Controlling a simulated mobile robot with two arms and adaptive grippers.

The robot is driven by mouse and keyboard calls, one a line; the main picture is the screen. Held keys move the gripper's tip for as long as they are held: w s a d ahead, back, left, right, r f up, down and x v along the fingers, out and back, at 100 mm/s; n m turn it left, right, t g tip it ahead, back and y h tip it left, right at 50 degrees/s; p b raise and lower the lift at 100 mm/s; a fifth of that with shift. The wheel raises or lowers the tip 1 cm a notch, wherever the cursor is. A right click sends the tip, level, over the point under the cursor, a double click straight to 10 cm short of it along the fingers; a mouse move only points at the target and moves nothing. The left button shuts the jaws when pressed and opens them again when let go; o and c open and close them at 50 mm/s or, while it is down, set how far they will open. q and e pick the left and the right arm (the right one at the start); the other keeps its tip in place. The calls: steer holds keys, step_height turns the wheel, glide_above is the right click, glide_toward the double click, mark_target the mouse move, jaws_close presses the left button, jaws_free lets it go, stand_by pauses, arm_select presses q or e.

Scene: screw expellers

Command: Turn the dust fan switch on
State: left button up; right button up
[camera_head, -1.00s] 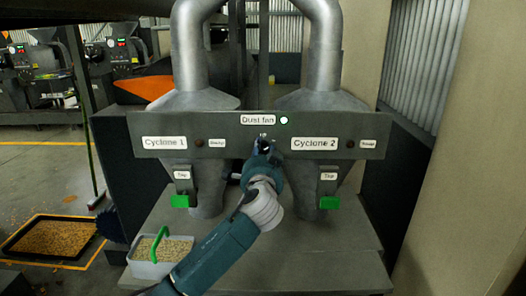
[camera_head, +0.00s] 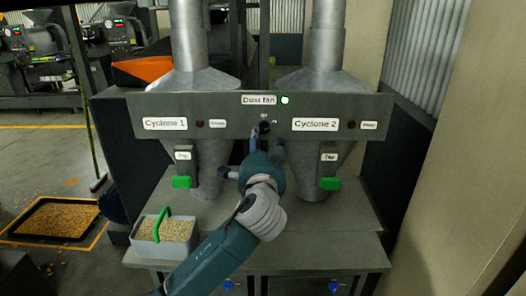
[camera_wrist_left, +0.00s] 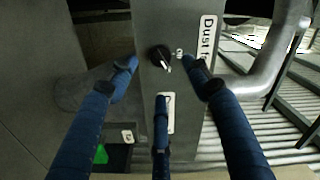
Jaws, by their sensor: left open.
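The dust fan switch is a black rotary knob (camera_head: 264,127) on the grey panel (camera_head: 225,128), under the "Dust fan" label (camera_head: 258,99). A pale round lamp (camera_head: 285,99) beside the label looks lit. In the left wrist view the knob (camera_wrist_left: 161,56) has a pale pointer toward the lower right, with small unreadable lettering beside it. My left gripper (camera_head: 262,152) is open and empty, in front of and just below the knob. In the wrist view its three spread fingers (camera_wrist_left: 163,70) frame the knob without visible contact. My right gripper is not in view.
Green-handled taps (camera_head: 181,182) (camera_head: 330,183) hang below the panel on both sides. A grain bin (camera_head: 163,240) with a green handle stands on the bench at left. A grain tray (camera_head: 54,219) lies on the floor. A wall closes the right side.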

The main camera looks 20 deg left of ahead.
arm_select(q)
steer(key=v, duration=0.4)
steer(key=shift+s, duration=0.15)
steer(key=shift+f, duration=0.1)
